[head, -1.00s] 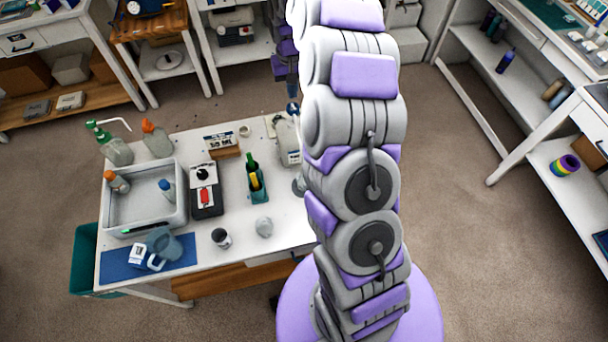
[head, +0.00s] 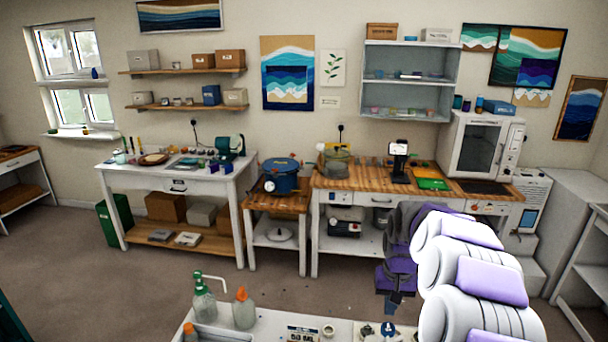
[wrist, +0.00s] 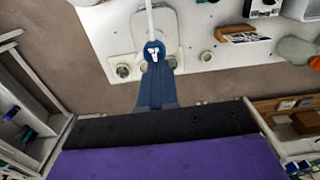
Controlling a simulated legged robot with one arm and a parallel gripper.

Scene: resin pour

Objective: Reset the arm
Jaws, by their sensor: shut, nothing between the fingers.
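My gripper (head: 393,300) shows in the head view as dark grey and purple parts at the end of my arm (head: 470,265). It points down above the back right of the near white table (head: 270,322) and is shut and empty. In the wrist view its black and purple housing fills the bottom of the picture.

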